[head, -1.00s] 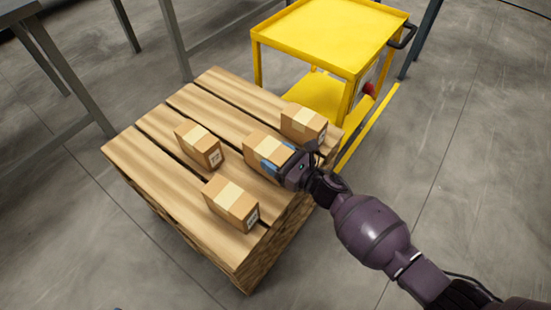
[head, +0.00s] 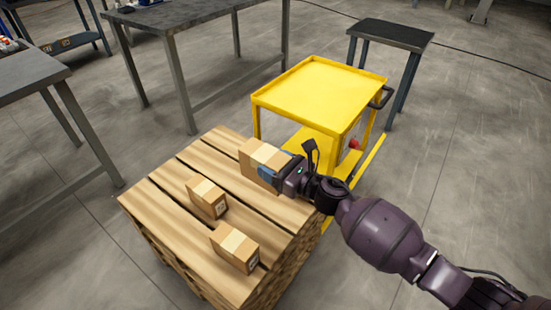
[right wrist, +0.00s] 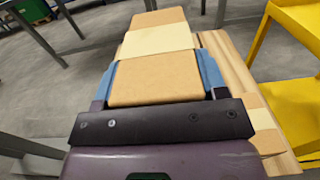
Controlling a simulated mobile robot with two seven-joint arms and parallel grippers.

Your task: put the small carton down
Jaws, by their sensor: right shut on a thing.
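My right gripper (head: 277,168) is shut on a small brown carton (head: 258,151) with a pale tape band. It holds the carton above the far right part of the wooden pallet stack (head: 195,161). In the right wrist view the held carton (right wrist: 155,77) sits between the two blue fingers (right wrist: 155,80), and its far end points away from me. Two more cartons rest on the pallet, one near the middle (head: 207,197) and one near the front edge (head: 235,247).
A yellow cart (head: 320,88) with an empty top stands just behind the pallet. A grey table (head: 200,12) is at the back, another (head: 28,75) at the left, and a small dark table (head: 392,36) at back right. The pallet's left part is bare.

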